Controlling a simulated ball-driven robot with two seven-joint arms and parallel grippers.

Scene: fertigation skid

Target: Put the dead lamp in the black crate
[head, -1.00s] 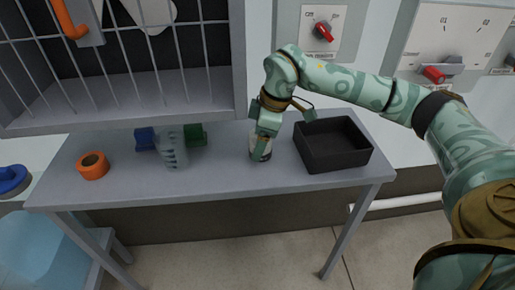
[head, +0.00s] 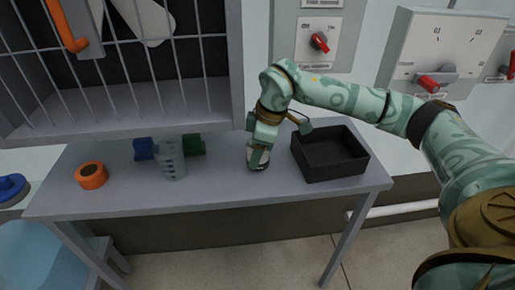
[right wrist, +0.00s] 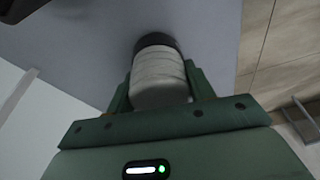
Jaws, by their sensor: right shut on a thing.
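The dead lamp, as I take it, is a pale cylinder with a dark end (right wrist: 160,78). It also shows low in my right gripper in the head view (head: 258,163), partly hidden by the fingers. My right gripper (head: 260,152) is shut on it, with a finger on each side in the right wrist view (right wrist: 158,92). The lamp is upright at the grey table top; I cannot tell if it touches it. The black crate (head: 336,173) is open and looks empty, just right of the gripper. My left gripper is out of view.
On the table (head: 220,193) are an orange roll (head: 91,176), a clear measuring beaker (head: 171,160), a blue thing (head: 143,149) and a green thing (head: 194,146). A barred cabinet (head: 120,110) overhangs the table's back left. The table's front middle is clear.

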